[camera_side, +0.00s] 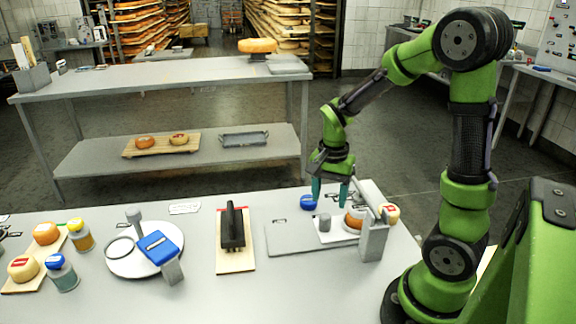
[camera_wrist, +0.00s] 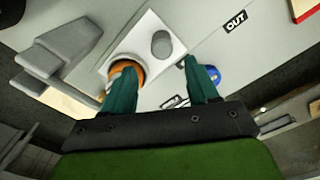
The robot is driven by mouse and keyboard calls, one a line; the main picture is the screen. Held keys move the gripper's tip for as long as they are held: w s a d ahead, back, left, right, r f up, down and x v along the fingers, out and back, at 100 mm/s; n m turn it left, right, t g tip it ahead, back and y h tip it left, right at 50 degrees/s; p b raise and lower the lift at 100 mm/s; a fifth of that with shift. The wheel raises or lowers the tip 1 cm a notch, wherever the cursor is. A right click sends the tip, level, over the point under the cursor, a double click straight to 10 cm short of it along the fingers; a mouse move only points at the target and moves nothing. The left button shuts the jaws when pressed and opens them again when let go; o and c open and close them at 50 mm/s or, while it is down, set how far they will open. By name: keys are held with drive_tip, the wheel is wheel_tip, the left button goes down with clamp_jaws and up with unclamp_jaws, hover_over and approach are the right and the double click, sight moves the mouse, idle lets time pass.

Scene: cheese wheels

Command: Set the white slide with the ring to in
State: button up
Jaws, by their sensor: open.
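The white slide (camera_side: 331,238) lies on a grey base plate (camera_side: 285,243) at the right of the table, and also shows in the wrist view (camera_wrist: 148,30). A grey knob (camera_side: 325,223) stands on it, seen too in the wrist view (camera_wrist: 162,44). An orange cheese wheel (camera_side: 353,221) sits at the slide's right part, with a pale ring edge around it in the wrist view. My gripper (camera_side: 330,192) is open and empty above the slide, fingers pointing down. In the wrist view the fingertips (camera_wrist: 158,72) straddle the knob's direction, apart from it.
A blue-lidded jar (camera_side: 308,202) is close behind the slide. An OUT label (camera_wrist: 235,22) shows in the wrist view; another label is partly hidden. A black-handled press (camera_side: 233,232) stands left.

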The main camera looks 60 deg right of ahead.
wheel_tip(320, 180, up, 9)
drive_tip(key=shift+r, duration=0.2)
idle(0.3)
drive_tip(key=s+a+r+n+t+y, duration=0.1)
drive_tip(key=s+a+r+n+t, duration=0.1)
drive_tip(key=a+n, duration=0.4)
drive_tip(key=s+a+r+n+t+y, duration=0.1)
drive_tip(key=s+a+r+n+t, duration=0.2)
drive_tip(key=a+n+t, duration=0.2)
drive_tip(key=a, duration=0.3)
drive_tip(key=shift+a+n, duration=0.35)
drive_tip(key=shift+n, duration=0.05)
